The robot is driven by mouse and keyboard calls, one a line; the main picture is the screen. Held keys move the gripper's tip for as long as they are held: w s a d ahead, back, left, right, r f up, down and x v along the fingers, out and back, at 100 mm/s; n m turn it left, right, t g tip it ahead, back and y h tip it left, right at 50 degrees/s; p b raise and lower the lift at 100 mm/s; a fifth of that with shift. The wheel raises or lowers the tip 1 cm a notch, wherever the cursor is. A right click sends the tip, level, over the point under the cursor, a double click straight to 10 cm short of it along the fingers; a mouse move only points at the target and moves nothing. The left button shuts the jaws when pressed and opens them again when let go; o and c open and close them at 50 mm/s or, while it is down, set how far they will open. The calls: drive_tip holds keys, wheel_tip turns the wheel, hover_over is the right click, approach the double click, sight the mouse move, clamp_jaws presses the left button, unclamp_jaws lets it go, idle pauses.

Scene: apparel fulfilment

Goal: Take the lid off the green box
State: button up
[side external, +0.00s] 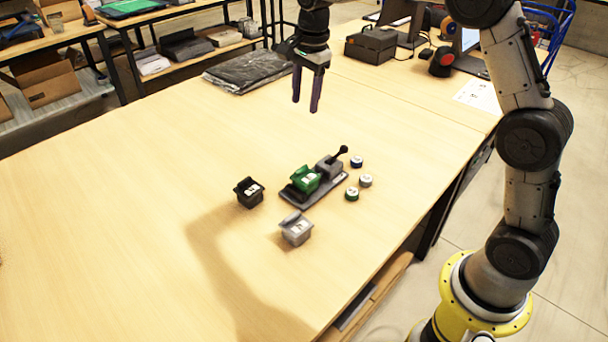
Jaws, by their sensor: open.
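The small green box (304,180) sits on a dark grey base plate (316,197) near the middle of the table. A grey block with a black-knobbed lever (330,166) stands beside it on the same plate. A pale label shows on the green box; I cannot make out a separate lid at this size. My gripper (305,106) is open and empty, with its two dark fingers pointing down. It is well above the table and apart from the green box.
A black box (249,193) and a light grey box (296,229) stand near the plate. Several small round pieces, one a white-topped disc (365,181), lie to its right. A folded dark garment bag (247,71) lies at the back. The table's left side (110,190) is clear.

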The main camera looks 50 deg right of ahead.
drive_tip(key=g, duration=0.1)
hover_over(301, 168)
drive_tip(key=f, duration=1.5)
drive_tip(key=shift+s, duration=0.35)
drive_tip(key=shift+w+f, duration=0.15)
drive_tip(key=shift+f, duration=1.45)
drive_tip(key=shift+w+f, duration=0.15)
drive_tip(key=shift+f, duration=1.45)
clamp_jaws()
